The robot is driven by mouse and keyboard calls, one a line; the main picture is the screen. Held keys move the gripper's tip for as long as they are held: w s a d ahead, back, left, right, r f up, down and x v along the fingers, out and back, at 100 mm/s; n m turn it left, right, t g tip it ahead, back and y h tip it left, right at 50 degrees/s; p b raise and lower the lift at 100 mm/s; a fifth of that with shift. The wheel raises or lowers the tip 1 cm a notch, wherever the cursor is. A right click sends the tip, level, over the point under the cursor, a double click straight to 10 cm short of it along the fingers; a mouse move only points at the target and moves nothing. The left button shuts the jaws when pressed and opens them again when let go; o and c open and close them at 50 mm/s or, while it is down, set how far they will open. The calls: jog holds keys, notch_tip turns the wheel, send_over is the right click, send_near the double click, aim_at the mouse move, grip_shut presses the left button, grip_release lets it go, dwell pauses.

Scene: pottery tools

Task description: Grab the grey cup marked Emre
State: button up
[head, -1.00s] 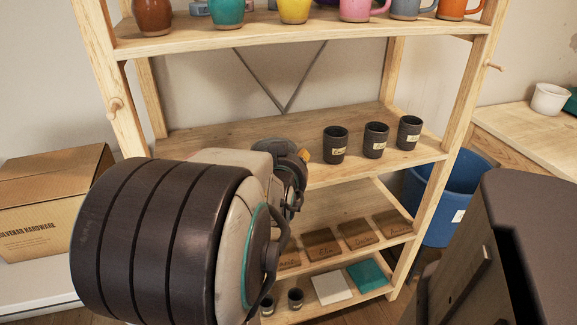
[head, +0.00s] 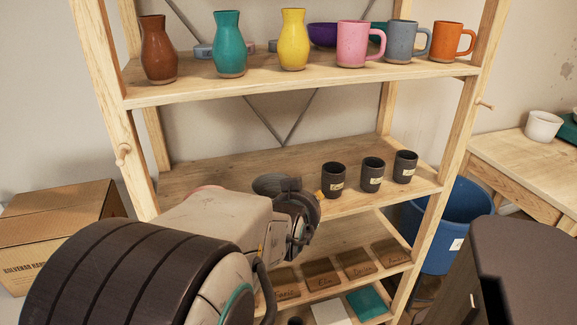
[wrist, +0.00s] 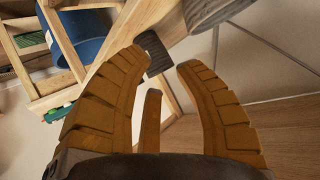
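Three dark grey cups with small pale labels stand upright in a row on the middle shelf (head: 230,170): a left cup (head: 333,173), a middle cup (head: 372,168) and a right cup (head: 405,160). The labels are too small for me to read surely. My gripper is left of and close to the left cup in the head view, its fingers mostly hidden behind my wrist. In the wrist view my gripper (wrist: 160,64) is open, its yellow fingers apart and empty. One dark cup (wrist: 156,52) shows beyond the fingertips and a larger one (wrist: 208,10) at the top edge.
The top shelf (head: 210,88) bears vases and mugs, including a plain grey mug (head: 398,45). Marked brown tiles (head: 320,272) lie on the shelf below. A blue bin (head: 455,225) stands at right, a cardboard box (head: 60,225) at left. The middle shelf's left part is bare.

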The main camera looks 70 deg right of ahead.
jog(key=m+g+y+p, duration=0.1)
jog(key=y+p, duration=0.1)
jog(key=p, duration=0.4)
send_near(344, 173)
notch_tip(344, 173, down, 2)
jog(key=w+a, duration=0.1)
jog(key=shift+n+y, duration=0.6)
jog(key=shift+n, duration=0.2)
jog(key=d, duration=0.2)
jog(key=s+d, duration=0.1)
jog(key=d, duration=0.2)
jog(key=shift+f, duration=0.15)
jog(key=shift+d+f, duration=0.1)
jog(key=shift+f, duration=0.1)
jog(key=shift+p+x, duration=0.75)
jog(key=shift+x, duration=2.65)
jog(key=shift+o, duration=0.2)
jog(key=shift+s, duration=0.15)
grip_shut()
